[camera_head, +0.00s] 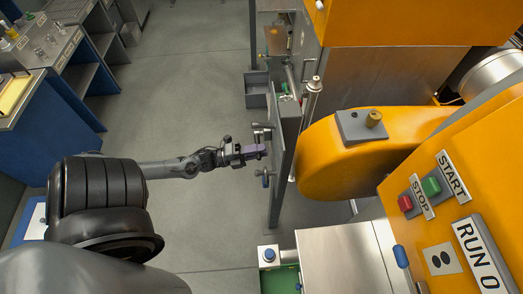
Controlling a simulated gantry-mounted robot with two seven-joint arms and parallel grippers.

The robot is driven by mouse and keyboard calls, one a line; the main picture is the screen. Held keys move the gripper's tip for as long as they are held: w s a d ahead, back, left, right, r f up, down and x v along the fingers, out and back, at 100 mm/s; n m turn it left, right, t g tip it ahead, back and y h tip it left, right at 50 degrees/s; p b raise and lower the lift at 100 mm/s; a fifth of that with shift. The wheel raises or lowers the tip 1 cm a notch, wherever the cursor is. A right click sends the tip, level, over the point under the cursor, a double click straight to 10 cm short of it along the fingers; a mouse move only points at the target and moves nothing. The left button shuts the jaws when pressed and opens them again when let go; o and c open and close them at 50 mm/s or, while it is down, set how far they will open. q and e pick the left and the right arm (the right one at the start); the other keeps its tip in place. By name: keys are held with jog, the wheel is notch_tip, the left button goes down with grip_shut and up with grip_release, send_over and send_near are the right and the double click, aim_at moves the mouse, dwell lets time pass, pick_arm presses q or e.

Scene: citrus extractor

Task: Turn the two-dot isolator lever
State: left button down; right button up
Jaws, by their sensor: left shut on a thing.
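A narrow grey upright panel (283,165) stands left of the orange machine, seen nearly edge-on. Small handles stick out of its left side: a grey one (262,127) above and a blue-tipped one (265,180) below. My left gripper (256,152) reaches in from the left between these two, at the panel's left side. It is shut on a small lever there, mostly hidden by the purple-grey fingers. Dot marks on the levers cannot be made out. My right gripper is not in view.
The orange machine (345,185) fills the right side, with a red STOP button (405,203) and green START button (431,187). A grey bin (256,90) sits beyond the panel. Benches (45,60) line the upper left. Open floor (190,95) lies between.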

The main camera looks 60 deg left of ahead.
pick_arm(q)
jog(key=shift+a+f, duration=0.1)
jog(key=c, duration=1.1)
grip_release()
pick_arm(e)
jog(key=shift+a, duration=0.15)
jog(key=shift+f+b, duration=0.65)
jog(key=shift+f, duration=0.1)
pick_arm(q)
jog(key=v, duration=1)
jog(key=shift+s, duration=0.4)
jog(key=shift+a+f, duration=0.1)
